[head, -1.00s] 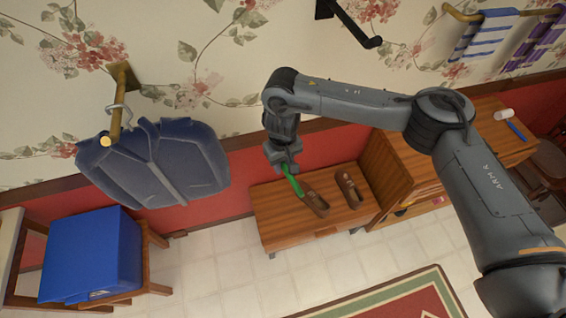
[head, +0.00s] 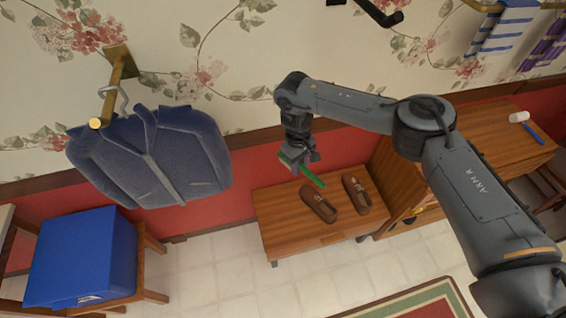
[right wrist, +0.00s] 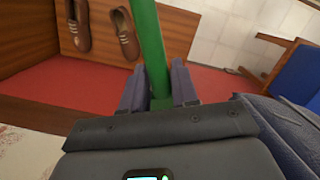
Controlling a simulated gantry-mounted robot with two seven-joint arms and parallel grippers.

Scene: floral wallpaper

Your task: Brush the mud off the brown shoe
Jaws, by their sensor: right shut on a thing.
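Two brown shoes rest side by side on the low wooden bench: the left shoe (head: 319,204) and the right shoe (head: 356,194). They also show at the top left of the right wrist view, one (right wrist: 127,36) nearer the brush and one (right wrist: 79,27) farther left. My right gripper (head: 300,166) is shut on the handle of a green brush (head: 312,178), which also crosses the right wrist view (right wrist: 149,40). The brush slants down to the right over the shoes and appears apart from them. Its bristles and any mud are too small to make out. My left gripper is out of view.
The wooden bench (head: 285,225) adjoins a taller wooden cabinet (head: 478,150) on the right. A dark blue jacket (head: 165,160) hangs from a wall hook on the left. A blue box (head: 85,255) sits on a chair below it.

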